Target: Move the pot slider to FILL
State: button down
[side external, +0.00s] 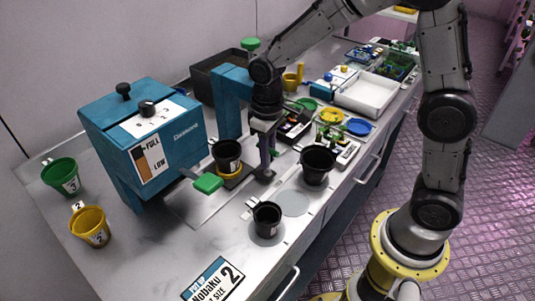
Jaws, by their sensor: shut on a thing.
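The pot slider is a dark plate (238,178) on a pale track in front of the blue dispenser (150,140). A black pot (227,155) with a white label sits on it in a yellow ring (230,173). My gripper (265,168) points down at the slider's right side, low over the bench. It is shut on a small dark part there, which looks like the slider's handle; the fingers mostly hide it. A green paddle (208,183) sticks out at the pot's front left. I cannot read any FILL mark by the slider.
Black pots stand on the bench to the right (318,162) and in front (267,217). Green (62,175) and yellow (90,225) pots stand at left. A white tray (366,95) lies at the back right. A grey disc (293,203) between the black pots is bare.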

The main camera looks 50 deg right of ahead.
dwell(0.3)
jog(key=a, duration=1)
jog(key=shift+w+a+r, duration=0.1)
jog(key=shift+a, duration=0.2)
jog(key=c, duration=0.8)
grip_release()
notch_tip(320, 180, up, 14)
jog(key=shift+f, duration=0.1)
